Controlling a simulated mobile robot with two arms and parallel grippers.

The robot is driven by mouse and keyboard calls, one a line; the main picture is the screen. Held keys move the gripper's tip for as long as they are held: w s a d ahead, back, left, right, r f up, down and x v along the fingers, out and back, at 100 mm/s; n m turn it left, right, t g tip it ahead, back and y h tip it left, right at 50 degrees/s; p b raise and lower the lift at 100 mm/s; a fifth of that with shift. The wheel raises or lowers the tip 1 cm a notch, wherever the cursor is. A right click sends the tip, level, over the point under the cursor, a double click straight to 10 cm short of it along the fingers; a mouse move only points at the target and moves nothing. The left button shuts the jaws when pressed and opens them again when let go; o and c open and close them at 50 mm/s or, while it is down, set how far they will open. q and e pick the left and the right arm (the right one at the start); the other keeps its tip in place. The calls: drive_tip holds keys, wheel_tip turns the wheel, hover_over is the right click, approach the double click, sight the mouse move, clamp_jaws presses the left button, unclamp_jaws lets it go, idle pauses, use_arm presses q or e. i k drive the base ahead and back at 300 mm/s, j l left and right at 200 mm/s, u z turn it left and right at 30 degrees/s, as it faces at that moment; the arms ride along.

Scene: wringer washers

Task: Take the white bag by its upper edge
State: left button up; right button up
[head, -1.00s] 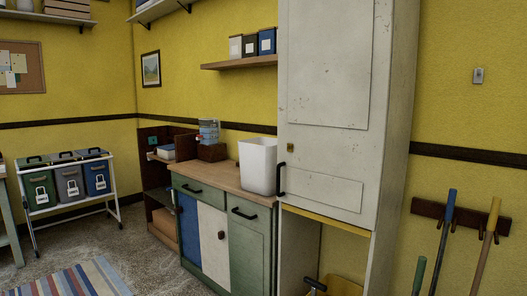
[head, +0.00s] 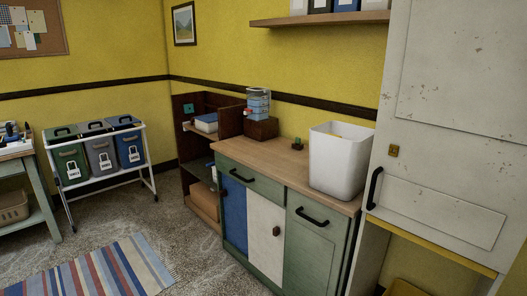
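A white open-topped container (head: 338,162) stands upright on the wooden countertop (head: 262,157), at its right end beside the tall white cabinet. It looks more like a stiff bin than a soft bag, and it is the only white thing of that kind that I see. Its upper edge is free all round, and its inside bottom is hidden. Neither of my grippers is in view.
The tall cabinet (head: 450,100) with a black handle (head: 373,188) stands close on the right. A dispenser (head: 259,103) and a small green-and-brown object (head: 297,144) share the counter. A wheeled rack (head: 141,168) holds green, grey and blue bins. A striped rug (head: 105,272) lies on open floor.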

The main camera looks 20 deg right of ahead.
sight(340, 153)
drive_tip(key=i+j, duration=0.1)
drive_tip(key=i, duration=0.4)
drive_tip(key=i+z, duration=0.15)
drive_tip(key=i, duration=0.35)
drive_tip(key=i+j, duration=0.2)
drive_tip(key=i, duration=0.3)
